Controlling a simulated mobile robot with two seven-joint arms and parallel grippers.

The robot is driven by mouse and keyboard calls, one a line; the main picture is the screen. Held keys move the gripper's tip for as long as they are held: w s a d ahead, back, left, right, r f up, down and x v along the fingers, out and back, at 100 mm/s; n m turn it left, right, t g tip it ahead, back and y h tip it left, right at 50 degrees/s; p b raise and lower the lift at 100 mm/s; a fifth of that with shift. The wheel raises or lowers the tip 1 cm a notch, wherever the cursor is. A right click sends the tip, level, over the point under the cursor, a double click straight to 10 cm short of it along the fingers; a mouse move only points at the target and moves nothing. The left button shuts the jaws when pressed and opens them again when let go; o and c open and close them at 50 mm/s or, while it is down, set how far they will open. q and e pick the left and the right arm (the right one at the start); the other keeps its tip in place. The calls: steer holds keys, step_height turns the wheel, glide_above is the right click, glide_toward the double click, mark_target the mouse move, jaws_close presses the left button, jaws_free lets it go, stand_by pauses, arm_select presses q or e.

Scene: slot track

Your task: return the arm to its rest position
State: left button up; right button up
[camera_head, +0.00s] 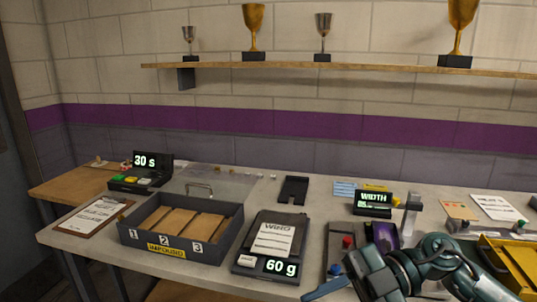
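A teal and dark arm of mine (440,262) comes in at the lower right, over the front right of the table. I take it for my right arm. Its hand end (362,278) points to the left, near the front edge and to the right of the black scale (270,243). The fingers are partly cut off by the bottom edge and hard to make out, so I cannot tell whether they are open or shut. I see nothing clearly held there. My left gripper is not in view.
An IMPOUND box (182,254) with three numbered bays, a 30 s timer (141,172) and a clipboard (94,215) stand on the left. A WIDTH display (373,204) and a yellow tray (515,262) are on the right. The shelf (350,67) holds trophies.

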steer(key=w+a+r+m+t+y+p, duration=0.1)
steer(key=w+a+m+t+y+p, duration=0.15)
steer(key=m+t+y, duration=0.65)
step_height(320, 180, down, 5)
steer(key=w+d+m+t+h, duration=0.3)
steer(key=m+t+h, duration=0.55)
steer(key=t, duration=0.25)
steer(key=s+d+f+m+h, duration=0.2)
steer(key=f+m+h, duration=0.15)
steer(key=f, duration=0.25)
steer(key=s+d+f+m+h, duration=0.1)
steer(key=d+f+m+h, duration=0.1)
steer(key=f+h, duration=0.3)
steer(key=s+f+g+h, duration=0.1)
steer(key=s+f+g, duration=0.1)
steer(key=s+f, duration=0.3)
steer(key=s+d+f+m+g+h+p, duration=0.1)
steer(key=s+f+g+h, duration=0.1)
steer(key=s+f, duration=0.3)
steer(key=shift+d+f+g, duration=0.3)
steer(key=shift+f+g, duration=0.2)
steer(key=shift+g, duration=0.2)
